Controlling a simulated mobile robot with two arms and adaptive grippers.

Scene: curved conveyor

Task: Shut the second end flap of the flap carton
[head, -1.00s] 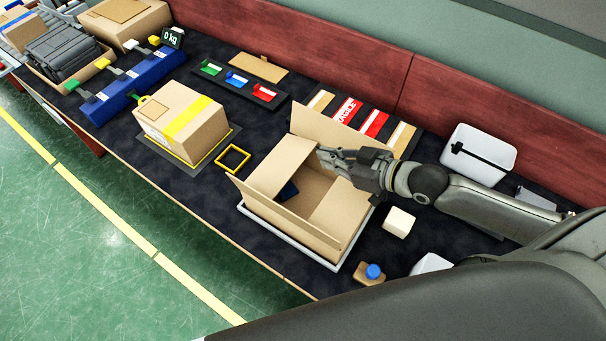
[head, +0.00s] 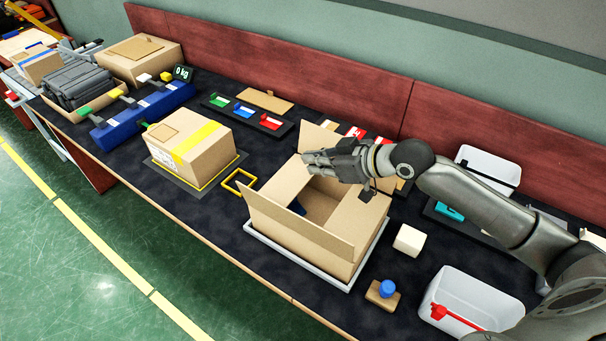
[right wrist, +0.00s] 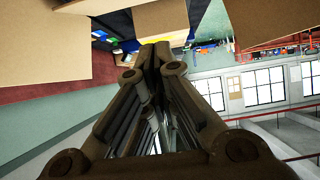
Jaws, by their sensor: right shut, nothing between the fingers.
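The open flap carton (head: 312,248) sits on a pale tray (head: 290,262) in the middle of the head view. Its left end flap (head: 277,184) lies folded inward. Its right end flap (head: 356,220) also lies inward, over the right end. The near long flap (head: 295,226) and the far long flap (head: 318,139) stand up, with a dark opening between the end flaps. My right gripper (head: 309,163) is shut and empty above the carton's far side, fingers pointing left. The right wrist view shows its closed fingers (right wrist: 157,52) with cardboard beyond. My left gripper is out of view.
A taped carton (head: 190,153) stands to the left beside a yellow square frame (head: 238,181). A white block (head: 409,240), a blue-topped item (head: 386,289) and a white bin (head: 465,303) lie to the right. A red board (head: 330,70) runs behind the bench.

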